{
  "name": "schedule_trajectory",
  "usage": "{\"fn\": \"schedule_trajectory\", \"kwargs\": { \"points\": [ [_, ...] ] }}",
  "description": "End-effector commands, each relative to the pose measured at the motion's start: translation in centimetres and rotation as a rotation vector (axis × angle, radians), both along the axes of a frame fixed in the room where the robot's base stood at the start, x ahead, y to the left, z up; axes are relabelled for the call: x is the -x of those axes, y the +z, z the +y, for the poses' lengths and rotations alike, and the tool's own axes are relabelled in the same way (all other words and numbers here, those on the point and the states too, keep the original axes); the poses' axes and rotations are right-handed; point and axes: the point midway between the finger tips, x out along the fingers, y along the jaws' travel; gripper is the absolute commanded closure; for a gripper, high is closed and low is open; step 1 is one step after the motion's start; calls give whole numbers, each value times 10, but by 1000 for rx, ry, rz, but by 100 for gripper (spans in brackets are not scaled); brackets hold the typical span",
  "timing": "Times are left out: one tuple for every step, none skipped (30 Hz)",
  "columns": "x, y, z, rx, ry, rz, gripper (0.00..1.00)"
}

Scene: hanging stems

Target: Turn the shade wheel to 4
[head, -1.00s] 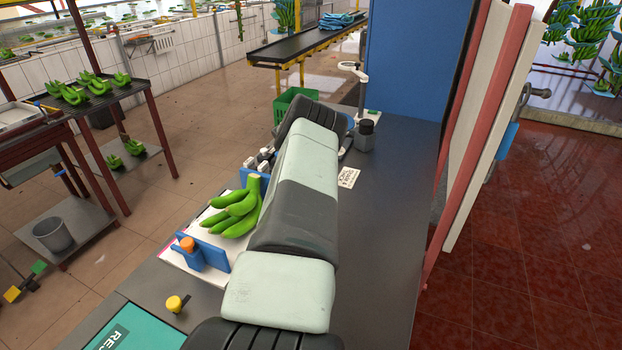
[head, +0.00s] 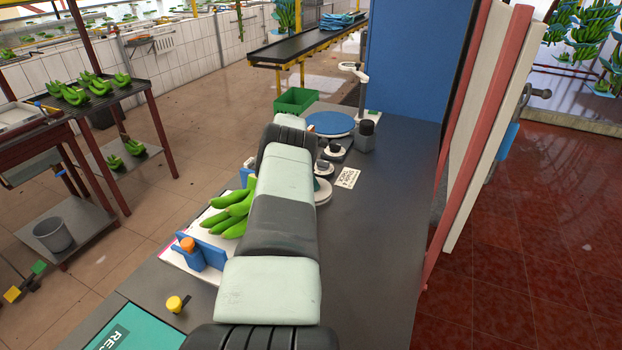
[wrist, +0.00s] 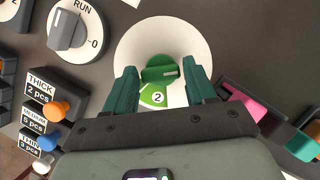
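In the wrist view the shade wheel is a round white disc (wrist: 200,38) with a green grip knob (wrist: 160,74) in its middle. A cut-out below the knob shows a green patch with the number 2 (wrist: 157,98). My gripper (wrist: 160,68) is open, with one teal finger on each side of the knob and a visible gap on both sides. In the head view the disc (head: 324,192) is partly hidden behind my arm, and most of my gripper is hidden too.
In the wrist view a RUN/0 switch (wrist: 68,30) is at upper left, orange and blue buttons beside labels at left, and a pink block (wrist: 244,102) at right. In the head view green bananas (head: 230,210) lie left of my arm.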

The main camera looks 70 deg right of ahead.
Motion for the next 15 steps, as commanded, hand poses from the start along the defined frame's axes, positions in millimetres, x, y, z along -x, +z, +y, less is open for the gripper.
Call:
{"fn": "schedule_trajectory", "kwargs": {
  "points": [
    [0, 0, 0, 0, 0, 0, 36],
    [0, 0, 0, 0, 0, 0, 32],
    [0, 0, 0, 0, 1, 0, 28],
    [0, 0, 0, 0, 1, 0, 28],
    [0, 0, 0, 0, 1, 0, 28],
    [0, 0, 0, 0, 1, 0, 28],
    [0, 0, 0, 0, 1, 0, 28],
    [0, 0, 0, -1, 1, -1, 28],
    [0, 0, 0, 0, 1, 0, 28],
    [0, 0, 0, -1, 1, -1, 28],
    [0, 1, 0, 0, 1, 0, 28],
    [-1, 2, 0, 0, 1, 0, 28],
    [-2, 4, 1, 0, 1, 0, 28],
    [-2, 6, 1, 1, 3, -1, 28],
    [-4, 11, 2, 1, 3, -1, 28]
  ]
}}
